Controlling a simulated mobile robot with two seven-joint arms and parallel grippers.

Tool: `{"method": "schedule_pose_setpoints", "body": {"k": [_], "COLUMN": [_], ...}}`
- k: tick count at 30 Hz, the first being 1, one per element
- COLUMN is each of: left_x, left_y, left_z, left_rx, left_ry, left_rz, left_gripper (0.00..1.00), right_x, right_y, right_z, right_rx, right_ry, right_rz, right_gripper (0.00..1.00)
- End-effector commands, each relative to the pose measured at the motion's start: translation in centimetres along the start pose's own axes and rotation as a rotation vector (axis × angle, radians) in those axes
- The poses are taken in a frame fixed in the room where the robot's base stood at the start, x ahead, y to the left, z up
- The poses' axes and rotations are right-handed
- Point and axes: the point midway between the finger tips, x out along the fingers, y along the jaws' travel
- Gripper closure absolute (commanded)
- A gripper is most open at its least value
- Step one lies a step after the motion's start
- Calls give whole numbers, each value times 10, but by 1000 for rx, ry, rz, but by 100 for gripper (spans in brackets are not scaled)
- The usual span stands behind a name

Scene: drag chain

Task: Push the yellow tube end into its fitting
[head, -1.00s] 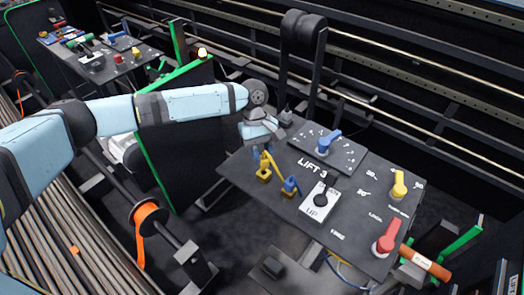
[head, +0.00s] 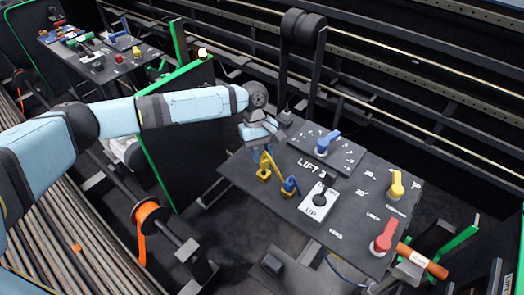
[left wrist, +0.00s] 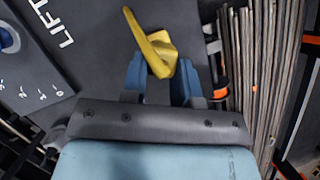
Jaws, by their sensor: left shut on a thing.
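The yellow tube (head: 277,164) arches from the yellow piece at my left gripper toward the blue fitting. My left gripper (head: 262,154) is at the far left corner of the black LIFT panel (head: 318,240), just above the yellow fitting (head: 264,173). In the left wrist view, the blue fingers (left wrist: 160,78) lie on either side of a yellow piece (left wrist: 160,52) and are shut on it; the tube (left wrist: 138,30) leads away from it. The fingers hide the joint between tube end and fitting, so I cannot tell how deep it sits. My right gripper is out of view.
A blue fitting (head: 290,186) stands close to the right of the yellow one. The panel also bears a black lever (head: 324,182), a blue knob (head: 328,142), a yellow knob (head: 397,185) and a red handle (head: 385,237). An orange spool (head: 149,213) is at lower left.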

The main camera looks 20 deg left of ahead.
Motion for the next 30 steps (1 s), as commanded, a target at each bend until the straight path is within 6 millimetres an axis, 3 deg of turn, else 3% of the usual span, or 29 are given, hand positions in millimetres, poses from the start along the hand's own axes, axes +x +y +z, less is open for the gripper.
{"method": "schedule_pose_setpoints", "body": {"k": [30], "left_x": [0], "left_y": [0], "left_z": [-1], "left_rx": [-1], "left_ry": [1], "left_rz": [0], "left_gripper": [100], "right_x": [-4], "right_y": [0], "right_z": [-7], "right_rx": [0], "right_ry": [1], "right_rz": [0], "right_gripper": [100]}}
